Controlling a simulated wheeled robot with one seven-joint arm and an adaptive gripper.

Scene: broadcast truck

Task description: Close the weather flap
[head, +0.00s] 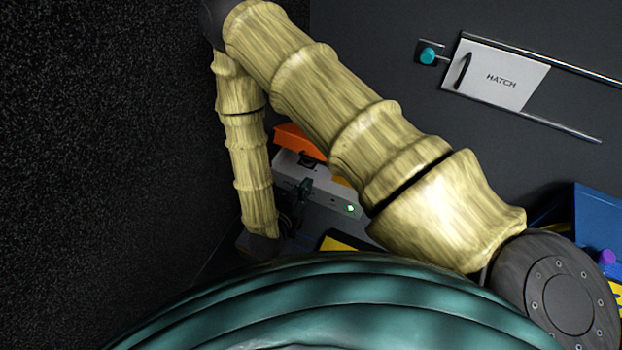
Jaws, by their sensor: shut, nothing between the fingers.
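No part in the head view is labelled as a weather flap. An orange panel (300,140) stands at the back of a low white box (318,188); it may be the flap, but I cannot tell how it is hinged. My arm hides its right part. A small green light shows on the box's front. My gripper (302,190) is small and dark, at the end of the forearm, in front of the box's left part. It is shut and empty. I cannot tell whether it touches the box.
A white panel marked HATCH (500,76) sits between two metal rails on the dark wall, with a teal knob (428,56) to its left. A blue bin (597,218) stands at the right. A dark speckled wall (100,130) fills the left.

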